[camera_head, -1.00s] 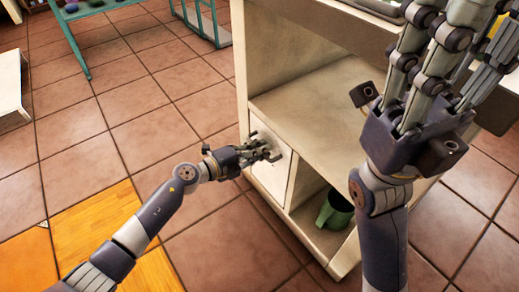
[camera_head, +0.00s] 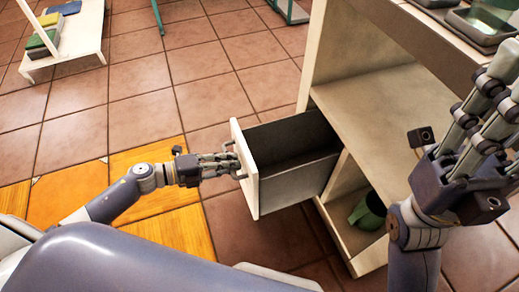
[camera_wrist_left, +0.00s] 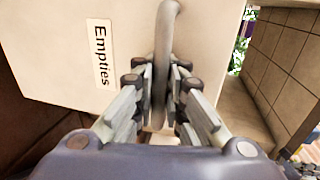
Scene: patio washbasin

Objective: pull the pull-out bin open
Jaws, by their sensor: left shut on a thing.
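The pull-out bin (camera_head: 290,160) is a dark grey box with a cream front panel (camera_head: 245,172). It stands well out of the cream cabinet (camera_head: 345,85), and its inside looks empty from here. My left gripper (camera_head: 236,162) is shut on the bin's handle at the front panel. In the left wrist view the fingers close around the grey bar handle (camera_wrist_left: 165,50), next to a label (camera_wrist_left: 101,55) reading "Empties". My right gripper (camera_head: 485,125) is raised at the right with its fingers spread open, in front of the cabinet, touching nothing that I can see.
A green mug (camera_head: 368,212) stands in the cabinet's lower compartment. Metal trays (camera_head: 485,25) are set in the counter top. A white rack (camera_head: 75,45) with folded cloths is at the upper left.

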